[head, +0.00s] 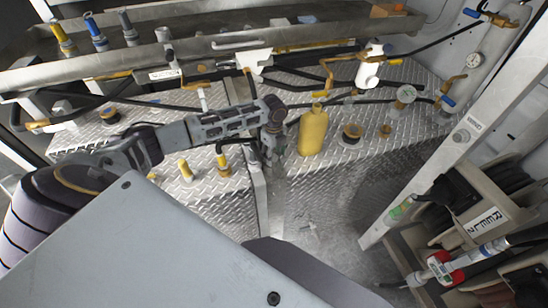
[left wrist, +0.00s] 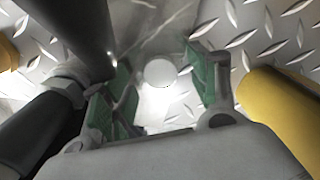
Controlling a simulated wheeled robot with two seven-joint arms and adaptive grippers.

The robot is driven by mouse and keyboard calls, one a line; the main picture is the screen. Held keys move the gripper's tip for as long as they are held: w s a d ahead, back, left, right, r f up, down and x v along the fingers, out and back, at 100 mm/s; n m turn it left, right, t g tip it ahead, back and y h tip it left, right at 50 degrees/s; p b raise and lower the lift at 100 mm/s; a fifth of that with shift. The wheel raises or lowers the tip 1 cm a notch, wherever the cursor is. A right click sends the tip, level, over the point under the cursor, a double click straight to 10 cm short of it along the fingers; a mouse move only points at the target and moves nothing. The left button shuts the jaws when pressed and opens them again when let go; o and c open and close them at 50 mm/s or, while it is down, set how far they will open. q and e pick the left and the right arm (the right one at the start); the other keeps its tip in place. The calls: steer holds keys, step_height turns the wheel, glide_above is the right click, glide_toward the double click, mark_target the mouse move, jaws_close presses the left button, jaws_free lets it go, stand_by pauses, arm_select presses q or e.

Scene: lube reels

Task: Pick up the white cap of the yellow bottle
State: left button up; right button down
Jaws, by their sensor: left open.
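The yellow bottle (head: 313,131) stands upright on the diamond-plate deck, and its yellow side also shows at the right of the left wrist view (left wrist: 280,108). My left gripper (head: 270,158) is just left of the bottle in the head view, pointing down. In the left wrist view its green-padded fingers (left wrist: 165,82) are apart. A round white cap (left wrist: 160,73) shows between the fingertips, with visible space on both sides. I cannot make out the cap in the head view, where the gripper is in front of that area. My right gripper is not in view.
Black hoses and a dark pipe (left wrist: 75,35) run close to the left gripper. A round fitting (head: 352,133) stands right of the bottle, and yellow-topped fittings (head: 222,163) stand to the left. Hose reels (head: 485,215) are at the right.

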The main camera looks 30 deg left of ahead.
arm_select(q)
steer(key=shift+f, duration=0.3)
steer(key=shift+c, duration=0.4)
steer(key=c, duration=0.7)
